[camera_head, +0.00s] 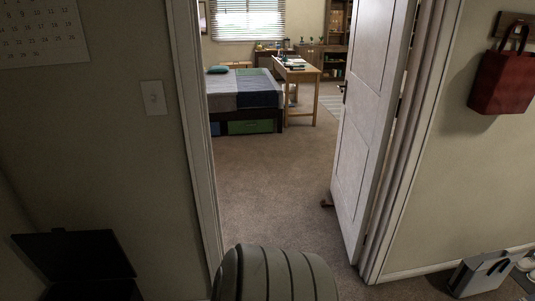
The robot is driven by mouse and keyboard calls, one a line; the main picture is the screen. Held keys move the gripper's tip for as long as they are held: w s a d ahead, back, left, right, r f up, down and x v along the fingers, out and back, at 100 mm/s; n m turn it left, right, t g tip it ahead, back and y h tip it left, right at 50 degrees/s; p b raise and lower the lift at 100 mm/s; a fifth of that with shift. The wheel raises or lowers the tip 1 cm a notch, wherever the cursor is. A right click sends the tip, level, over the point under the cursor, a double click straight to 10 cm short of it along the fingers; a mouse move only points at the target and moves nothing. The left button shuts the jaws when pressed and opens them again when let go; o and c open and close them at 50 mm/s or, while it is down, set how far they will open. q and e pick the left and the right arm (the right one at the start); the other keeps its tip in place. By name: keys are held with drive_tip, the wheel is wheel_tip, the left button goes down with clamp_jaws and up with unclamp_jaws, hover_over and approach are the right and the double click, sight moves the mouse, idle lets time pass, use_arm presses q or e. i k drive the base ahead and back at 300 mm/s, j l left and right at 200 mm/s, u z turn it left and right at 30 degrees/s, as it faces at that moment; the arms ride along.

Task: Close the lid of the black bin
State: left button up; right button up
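The black bin (95,291) is at the bottom left corner of the head view, close to the wall. Its black lid (72,256) stands raised and open, tilted back behind the bin. Most of the bin's body is cut off by the lower edge of the picture, and the inside is too dark to make out. Neither of my grippers shows in this view.
A rounded, ribbed grey shape (276,274) rises at the bottom centre, right of the bin. A white door (372,125) stands open onto a carpeted bedroom with a bed (243,90). A grey box (482,275) lies at lower right. Carpet in the doorway is mostly clear.

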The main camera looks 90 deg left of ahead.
sight(61, 255)
drive_tip(key=u, duration=4.4)
